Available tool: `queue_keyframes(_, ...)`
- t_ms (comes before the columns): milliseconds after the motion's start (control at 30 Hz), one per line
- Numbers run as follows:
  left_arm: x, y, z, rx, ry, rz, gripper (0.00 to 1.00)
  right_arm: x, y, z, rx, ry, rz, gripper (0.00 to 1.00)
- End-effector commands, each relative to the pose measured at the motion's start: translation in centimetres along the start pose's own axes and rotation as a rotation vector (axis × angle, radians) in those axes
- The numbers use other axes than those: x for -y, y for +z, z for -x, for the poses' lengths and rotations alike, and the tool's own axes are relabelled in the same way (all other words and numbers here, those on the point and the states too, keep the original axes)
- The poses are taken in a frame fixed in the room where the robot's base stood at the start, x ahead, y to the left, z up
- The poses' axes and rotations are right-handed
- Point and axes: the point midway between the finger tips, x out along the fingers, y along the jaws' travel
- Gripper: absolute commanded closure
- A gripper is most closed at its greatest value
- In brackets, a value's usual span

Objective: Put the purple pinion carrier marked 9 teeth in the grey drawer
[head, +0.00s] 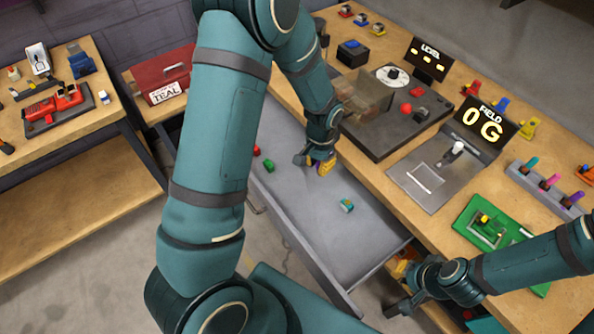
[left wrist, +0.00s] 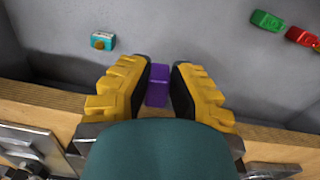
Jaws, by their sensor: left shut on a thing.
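The purple pinion carrier (left wrist: 158,85) is between the yellow fingers of my left gripper (left wrist: 159,92), which is shut on it. Any tooth marking is not readable. In the head view my left gripper (head: 322,165) is inside the outline of the open grey drawer (head: 300,205), close to its tabletop side. The carrier's height above the drawer floor is hard to tell. My right gripper (head: 393,311) is low at the bottom right, beyond the drawer's end, away from the carrier; its fingers are too unclear to judge.
In the drawer lie a green piece (head: 268,166), a red piece (head: 256,150) and a teal piece (head: 347,205). The tabletop above holds a dark machine base (head: 372,150), a metal plate (head: 425,178) and a green board (head: 490,225). Much of the drawer floor is bare.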

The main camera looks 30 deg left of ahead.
Motion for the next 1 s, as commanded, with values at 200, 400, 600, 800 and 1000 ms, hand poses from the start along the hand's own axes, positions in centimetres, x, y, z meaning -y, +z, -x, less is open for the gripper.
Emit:
queue_keyframes(200, 1.8, -0.8, -2.2, -0.009, -0.017, -0.087, 1.0, -0.5, 0.4, -1.2, 0.007, -0.001, 0.002, 1.0)
queue_keyframes(400, 2.0, -0.8, -5.5, -0.008, -0.018, -0.1, 1.0, -0.8, 0.3, -2.0, 0.005, -0.001, 0.003, 1.0)
queue_keyframes(600, 2.0, -0.9, -8.1, -0.01, -0.018, -0.1, 1.0, -0.9, 0.2, -2.5, 0.001, -0.001, 0.004, 1.0)
queue_keyframes(800, 2.1, -0.9, -9.5, -0.01, -0.018, -0.099, 1.0, -1.1, 0.2, -2.8, -0.001, 0.0, 0.004, 1.0)
queue_keyframes(1000, 2.1, -1.0, -12.1, -0.011, -0.018, -0.099, 1.0, -1.3, 0.1, -3.5, -0.004, 0.0, 0.004, 1.0)
